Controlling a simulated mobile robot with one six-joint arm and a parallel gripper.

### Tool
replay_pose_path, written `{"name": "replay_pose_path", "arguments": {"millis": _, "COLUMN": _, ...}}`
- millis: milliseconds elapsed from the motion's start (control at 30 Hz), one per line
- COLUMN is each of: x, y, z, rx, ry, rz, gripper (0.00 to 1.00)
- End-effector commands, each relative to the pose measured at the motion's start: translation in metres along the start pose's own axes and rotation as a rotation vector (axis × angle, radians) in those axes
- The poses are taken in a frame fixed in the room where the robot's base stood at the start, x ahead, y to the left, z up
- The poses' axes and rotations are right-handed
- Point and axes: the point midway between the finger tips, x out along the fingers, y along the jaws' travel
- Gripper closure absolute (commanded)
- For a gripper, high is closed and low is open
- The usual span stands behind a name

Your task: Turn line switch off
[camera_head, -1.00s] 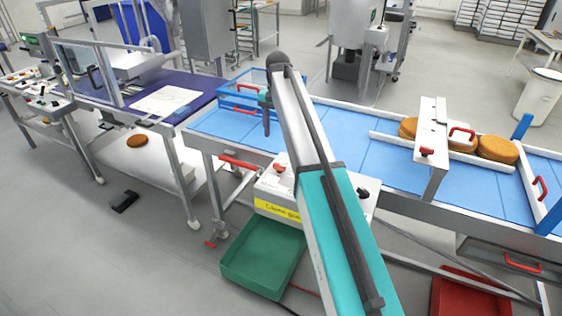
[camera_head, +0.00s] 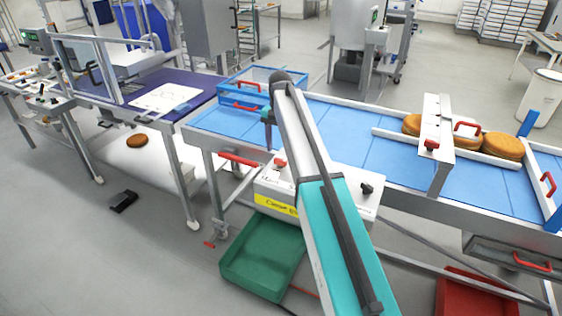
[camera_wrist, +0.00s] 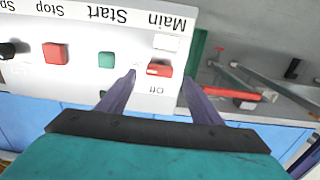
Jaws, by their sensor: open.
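The control box (camera_head: 345,200) with a yellow label stands at the conveyor's near side, partly hidden by my arm. Its red main switch (camera_head: 280,162) is at the left end. In the wrist view the panel appears upside down, and the red main switch (camera_wrist: 159,70) lies between the word Main and the word Off. A green Start button (camera_wrist: 106,60) and a red Stop button (camera_wrist: 55,53) are beside it. My gripper (camera_wrist: 158,77) is open and empty, with one finger on each side of the red switch. I cannot tell whether they touch it.
The blue conveyor (camera_head: 340,135) carries several brown rounds (camera_head: 502,145) under a white bridge (camera_head: 437,140). A blue crate (camera_head: 235,95) stands behind my gripper. A green bin (camera_head: 262,255) and a red bin (camera_head: 465,295) are below. A black knob (camera_wrist: 10,50) is past Stop.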

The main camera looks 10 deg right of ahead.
Motion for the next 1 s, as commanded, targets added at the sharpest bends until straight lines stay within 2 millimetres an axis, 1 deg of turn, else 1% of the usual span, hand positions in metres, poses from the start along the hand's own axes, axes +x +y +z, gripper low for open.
{"name": "replay_pose_path", "arguments": {"millis": 33, "x": 0.01, "y": 0.0, "z": 0.0, "rx": 0.0, "ry": 0.0, "rz": 0.0, "gripper": 0.41}}
{"name": "replay_pose_path", "arguments": {"millis": 100, "x": 0.018, "y": 0.001, "z": 0.0, "rx": 0.0, "ry": 0.0, "rz": 0.0, "gripper": 0.41}}
{"name": "replay_pose_path", "arguments": {"millis": 300, "x": 0.038, "y": 0.001, "z": 0.0, "rx": 0.001, "ry": 0.0, "rz": 0.0, "gripper": 0.41}}
{"name": "replay_pose_path", "arguments": {"millis": 400, "x": 0.044, "y": 0.001, "z": -0.001, "rx": 0.001, "ry": 0.0, "rz": 0.0, "gripper": 0.41}}
{"name": "replay_pose_path", "arguments": {"millis": 567, "x": 0.048, "y": 0.001, "z": -0.001, "rx": 0.001, "ry": 0.0, "rz": 0.0, "gripper": 0.41}}
{"name": "replay_pose_path", "arguments": {"millis": 833, "x": 0.048, "y": 0.001, "z": -0.001, "rx": 0.002, "ry": 0.0, "rz": 0.0, "gripper": 0.41}}
{"name": "replay_pose_path", "arguments": {"millis": 867, "x": 0.048, "y": 0.001, "z": -0.001, "rx": 0.002, "ry": 0.0, "rz": 0.0, "gripper": 0.44}}
{"name": "replay_pose_path", "arguments": {"millis": 1000, "x": 0.047, "y": 0.002, "z": -0.001, "rx": 0.002, "ry": 0.0, "rz": 0.0, "gripper": 0.68}}
